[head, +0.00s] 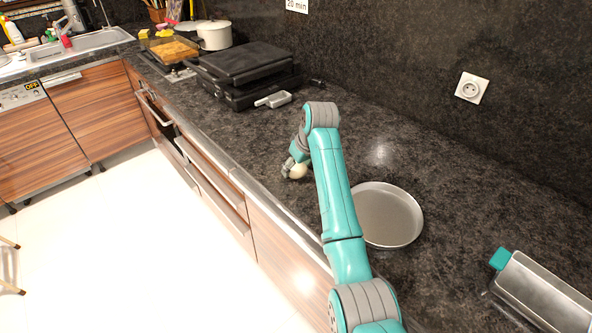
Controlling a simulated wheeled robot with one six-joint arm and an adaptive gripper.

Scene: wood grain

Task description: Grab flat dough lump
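A small pale, rounded lump (298,171), which looks like the dough lump, shows at the end of my arm near the counter's front edge. My gripper (291,167) is right at the lump, on its left side in the picture. The gripper is small and partly hidden by my wrist. I cannot tell whether its fingers are closed on the lump, or whether the lump rests on the counter.
A round grey pan (388,215) lies on the dark counter (440,180) right of my arm. A metal loaf tin (540,295) is at lower right. A black grill (245,75) and a small metal scoop (273,99) stand further back.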

